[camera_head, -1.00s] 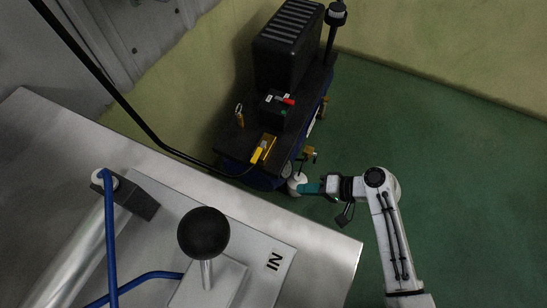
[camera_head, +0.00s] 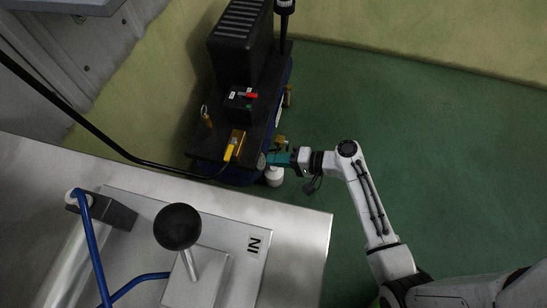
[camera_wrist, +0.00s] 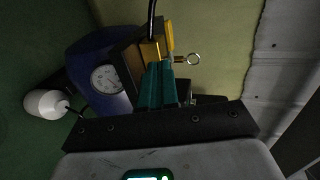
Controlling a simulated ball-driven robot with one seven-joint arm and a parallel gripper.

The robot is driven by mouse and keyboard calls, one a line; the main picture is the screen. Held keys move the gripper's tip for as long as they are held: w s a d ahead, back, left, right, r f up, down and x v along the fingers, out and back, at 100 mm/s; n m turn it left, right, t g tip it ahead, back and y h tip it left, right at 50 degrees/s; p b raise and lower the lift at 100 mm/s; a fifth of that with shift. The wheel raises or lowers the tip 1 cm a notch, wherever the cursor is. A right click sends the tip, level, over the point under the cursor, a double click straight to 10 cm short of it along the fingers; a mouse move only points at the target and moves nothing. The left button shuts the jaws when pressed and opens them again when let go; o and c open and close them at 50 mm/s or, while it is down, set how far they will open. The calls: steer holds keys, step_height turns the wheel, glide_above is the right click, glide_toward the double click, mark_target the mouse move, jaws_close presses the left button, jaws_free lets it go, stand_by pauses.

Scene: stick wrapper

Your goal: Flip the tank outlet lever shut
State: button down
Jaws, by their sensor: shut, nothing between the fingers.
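The tank is the blue body (camera_wrist: 80,50) under a black top plate (camera_head: 210,150). A yellow lever (camera_head: 234,147) sits on a brass-coloured valve at the plate's near edge, where a black hose ends. The lever also shows in the wrist view (camera_wrist: 169,38), above my fingertips. My gripper (camera_head: 268,159) has teal fingers, shut and empty, at the tank's near right side, to the right of the lever. In the wrist view, the fingertips (camera_wrist: 160,66) overlap the valve's lower part; I cannot tell whether they touch it.
A round gauge (camera_wrist: 106,79) and a white bottle-shaped part (camera_head: 274,176) are close to my gripper. A ring-pull fitting (camera_head: 207,117) and a black box with a red switch (camera_head: 241,98) stand on the plate. A metal bench (camera_head: 300,240) is in front; green floor is clear at right.

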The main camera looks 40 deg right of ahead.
mark_target(231, 155)
steer(key=x, duration=0.3)
steer(key=b+x, duration=0.1)
steer(key=x, duration=0.3)
steer(key=r+b+x, duration=0.1)
steer(key=x, duration=0.2)
steer(key=shift+w+a+f, duration=0.15)
steer(key=shift+w+a, duration=0.15)
steer(key=shift+w, duration=0.15)
steer(key=shift+w+a, duration=0.1)
